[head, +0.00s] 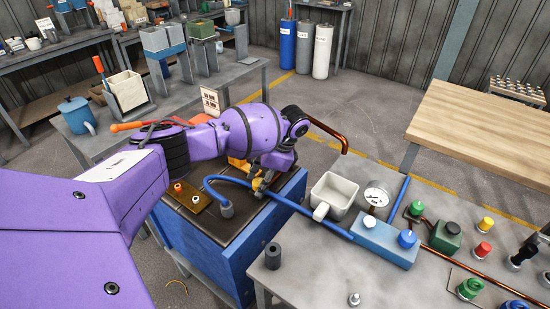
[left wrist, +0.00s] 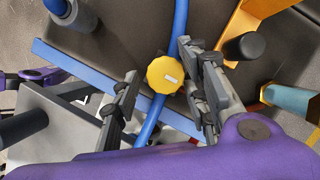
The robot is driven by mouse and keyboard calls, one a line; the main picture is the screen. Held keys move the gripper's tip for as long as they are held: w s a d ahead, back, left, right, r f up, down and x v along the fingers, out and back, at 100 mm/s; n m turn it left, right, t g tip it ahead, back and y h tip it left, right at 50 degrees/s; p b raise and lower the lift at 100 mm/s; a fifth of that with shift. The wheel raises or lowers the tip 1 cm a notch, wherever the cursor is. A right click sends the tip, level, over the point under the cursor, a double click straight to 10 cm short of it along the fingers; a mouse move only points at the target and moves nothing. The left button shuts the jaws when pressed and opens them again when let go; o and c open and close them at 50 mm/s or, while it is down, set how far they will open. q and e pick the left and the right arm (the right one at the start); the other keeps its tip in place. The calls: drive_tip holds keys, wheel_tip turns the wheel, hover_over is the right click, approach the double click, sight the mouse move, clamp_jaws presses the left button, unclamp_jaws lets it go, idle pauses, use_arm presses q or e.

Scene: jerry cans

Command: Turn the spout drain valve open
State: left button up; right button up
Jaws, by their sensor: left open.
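The spout drain valve seems to be the yellow knob (left wrist: 165,76) with a pale mark on its face, set on a blue pipe (left wrist: 149,122) in the left wrist view. In the head view the yellow knob (head: 257,184) is partly hidden by my gripper, above the dark top of a blue cabinet (head: 263,240). My left gripper (left wrist: 160,62) is open, with one finger on each side of the knob. The knob looks nearer the right-hand finger in that view; I cannot tell whether they touch. My right gripper is not in view.
A white square container (head: 334,192), a gauge (head: 376,195) and a blue block (head: 383,242) are on the grey table to the right. Orange parts (head: 238,163) stand close behind my gripper. A grey cylinder (left wrist: 243,46) is right of the fingers.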

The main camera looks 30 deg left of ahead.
use_arm(q)
drive_tip(key=shift+w+f, duration=0.1)
drive_tip(key=c, duration=0.9)
drive_tip(key=shift+c, duration=0.4)
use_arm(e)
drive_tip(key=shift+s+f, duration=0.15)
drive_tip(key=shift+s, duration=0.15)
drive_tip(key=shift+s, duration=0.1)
